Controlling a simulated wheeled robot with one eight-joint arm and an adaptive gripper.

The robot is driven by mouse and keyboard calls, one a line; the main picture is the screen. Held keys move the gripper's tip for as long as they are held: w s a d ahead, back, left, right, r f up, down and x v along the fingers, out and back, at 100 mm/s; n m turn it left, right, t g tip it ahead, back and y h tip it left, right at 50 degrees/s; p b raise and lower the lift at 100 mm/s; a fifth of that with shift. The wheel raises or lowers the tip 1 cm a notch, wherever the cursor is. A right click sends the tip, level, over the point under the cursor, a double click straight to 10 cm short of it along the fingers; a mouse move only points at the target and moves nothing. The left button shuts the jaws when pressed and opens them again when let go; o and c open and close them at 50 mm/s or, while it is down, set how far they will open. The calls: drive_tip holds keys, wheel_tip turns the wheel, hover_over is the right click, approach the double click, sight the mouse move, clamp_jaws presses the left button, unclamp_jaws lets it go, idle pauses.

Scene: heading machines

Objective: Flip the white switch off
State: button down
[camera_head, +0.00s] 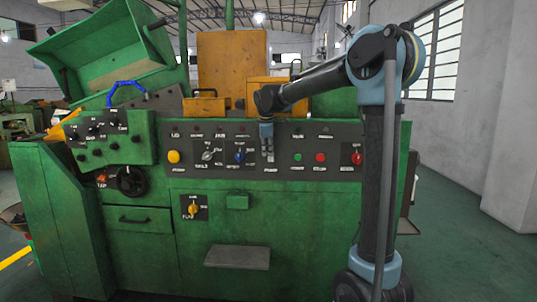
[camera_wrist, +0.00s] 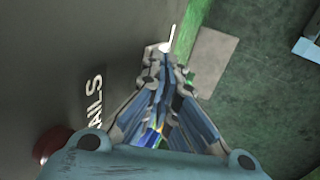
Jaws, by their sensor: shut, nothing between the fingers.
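The white switch (camera_wrist: 169,40) shows in the wrist view as a thin pale lever with a rounded base, just beyond my fingertips. In the head view, a pale switch part (camera_head: 270,157) shows at the lower end of my gripper (camera_head: 267,147), on the dark control panel (camera_head: 284,132). My gripper (camera_wrist: 164,62) is shut and empty, its fingers together beside the panel face. The tips are very close to the switch base and hide part of it; I cannot tell whether they touch. The lever's exact setting is unclear.
A grey-white knob (camera_head: 208,155) and a blue knob (camera_head: 239,155) sit left of my gripper. Green (camera_head: 297,157) and red (camera_head: 320,157) buttons and a red knob (camera_head: 356,157) are to its right. A grey ledge (camera_head: 237,257) juts out below.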

drive_tip(key=shift+r, duration=0.15)
drive_tip(key=shift+r, duration=0.65)
drive_tip(key=s+v, duration=0.1)
drive_tip(key=v, duration=1)
drive_tip(key=shift+s, duration=0.3)
drive_tip(key=shift+d, duration=0.1)
